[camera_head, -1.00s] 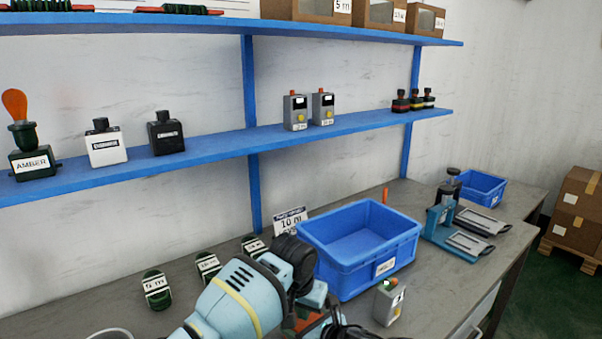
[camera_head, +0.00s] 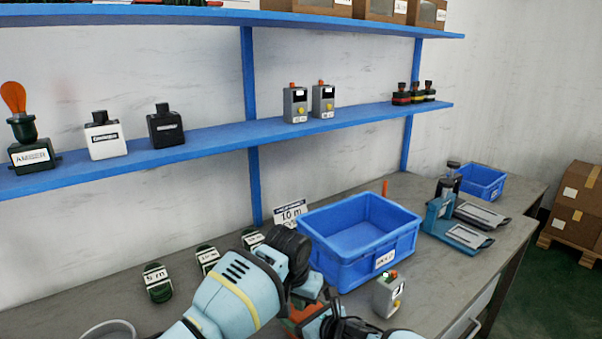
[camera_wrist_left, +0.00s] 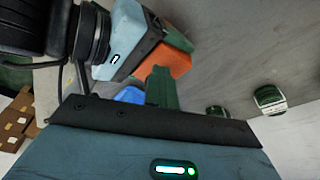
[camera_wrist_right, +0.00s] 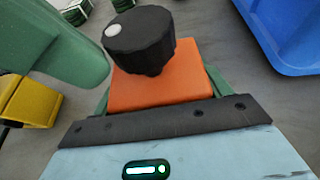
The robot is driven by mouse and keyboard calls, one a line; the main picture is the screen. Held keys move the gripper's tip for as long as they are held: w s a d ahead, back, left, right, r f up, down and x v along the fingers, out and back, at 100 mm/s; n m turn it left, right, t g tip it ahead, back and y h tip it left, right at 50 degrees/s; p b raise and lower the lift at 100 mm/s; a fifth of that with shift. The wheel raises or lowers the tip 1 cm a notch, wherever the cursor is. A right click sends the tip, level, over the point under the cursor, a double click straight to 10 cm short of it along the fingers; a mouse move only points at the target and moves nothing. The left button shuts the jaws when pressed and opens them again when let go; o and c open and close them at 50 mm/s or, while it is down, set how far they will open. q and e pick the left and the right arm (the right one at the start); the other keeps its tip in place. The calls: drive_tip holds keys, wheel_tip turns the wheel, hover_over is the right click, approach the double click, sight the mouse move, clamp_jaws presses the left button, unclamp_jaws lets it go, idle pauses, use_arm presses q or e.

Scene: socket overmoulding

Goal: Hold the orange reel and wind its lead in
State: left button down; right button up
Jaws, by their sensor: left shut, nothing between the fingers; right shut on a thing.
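The orange reel (camera_wrist_right: 160,88) is a block with a black knob (camera_wrist_right: 140,40) that has a pale spot on top. My right gripper (camera_wrist_right: 158,95) is shut on it, with green fingers along both sides. In the head view only a sliver of the reel (camera_head: 302,314) shows between my arms. My left gripper (camera_wrist_left: 160,86) is shut and empty, its green fingers together close to the reel (camera_wrist_left: 172,62) in the left wrist view. A large green finger (camera_wrist_right: 50,45) shows beside the knob in the right wrist view. I cannot make out the lead clearly.
A yellow block (camera_wrist_right: 28,100) of unclear kind is at the right wrist view's left edge. A blue bin (camera_head: 345,262) stands behind my grippers, with a grey box (camera_head: 388,294) to their right. Green labelled items (camera_head: 157,283) lie left. Blue shelves (camera_head: 210,135) span the wall.

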use_arm(q)
drive_tip(key=shift+w+a+r, duration=0.2)
drive_tip(key=shift+w+a, duration=0.5)
drive_tip(key=shift+a, duration=0.2)
drive_tip(key=shift+s, duration=0.15)
drive_tip(key=shift+s+a, duration=0.2)
drive_tip(key=shift+a, duration=0.05)
idle(0.4)
drive_tip(key=v, duration=0.3)
drive_tip(key=w+v, duration=0.1)
drive_tip(key=v, duration=0.1)
drive_tip(key=shift+d+r, duration=0.35)
drive_tip(key=shift+r, duration=0.1)
drive_tip(key=shift+s+d+r, duration=0.1)
